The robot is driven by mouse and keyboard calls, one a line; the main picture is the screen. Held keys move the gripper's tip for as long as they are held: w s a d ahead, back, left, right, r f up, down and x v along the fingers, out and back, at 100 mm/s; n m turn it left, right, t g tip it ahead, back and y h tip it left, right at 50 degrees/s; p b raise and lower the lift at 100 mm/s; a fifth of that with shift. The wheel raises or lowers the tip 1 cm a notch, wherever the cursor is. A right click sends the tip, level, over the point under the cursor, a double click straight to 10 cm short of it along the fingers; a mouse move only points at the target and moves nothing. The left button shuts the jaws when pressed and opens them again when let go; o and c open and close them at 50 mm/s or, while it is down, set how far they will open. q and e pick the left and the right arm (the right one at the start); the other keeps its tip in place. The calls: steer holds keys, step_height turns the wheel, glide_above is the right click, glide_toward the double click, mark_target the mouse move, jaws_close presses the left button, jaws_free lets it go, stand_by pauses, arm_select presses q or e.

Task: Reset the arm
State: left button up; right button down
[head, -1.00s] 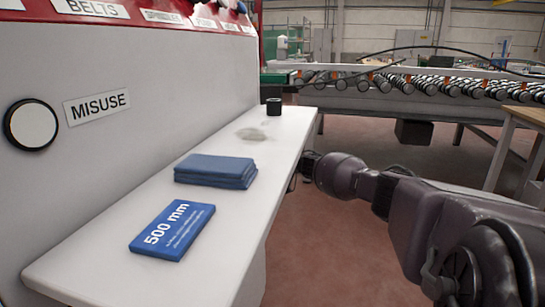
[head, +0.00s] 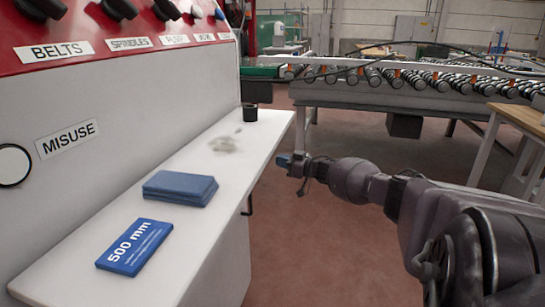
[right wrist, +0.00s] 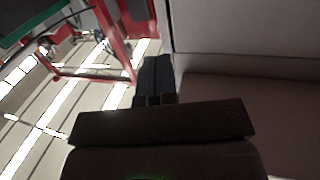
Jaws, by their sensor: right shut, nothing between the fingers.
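My right arm comes in from the right in the head view. Its gripper (head: 291,164) is shut and empty, in the air just right of the white shelf's edge. In the right wrist view the two dark fingers of this gripper (right wrist: 155,75) lie side by side, together. My left gripper does not show.
The white shelf (head: 135,278) bears a blue 500 mm block (head: 134,247), a stack of blue cloths (head: 180,187) and a dark cup (head: 250,113). The grey machine panel (head: 60,200) rises at left. A roller conveyor (head: 400,85) stands behind, a wooden table (head: 525,116) at right.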

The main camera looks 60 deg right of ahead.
steer(key=shift+s+d+f, duration=0.1)
steer(key=shift+s+d, duration=0.25)
steer(key=shift+s, duration=0.5)
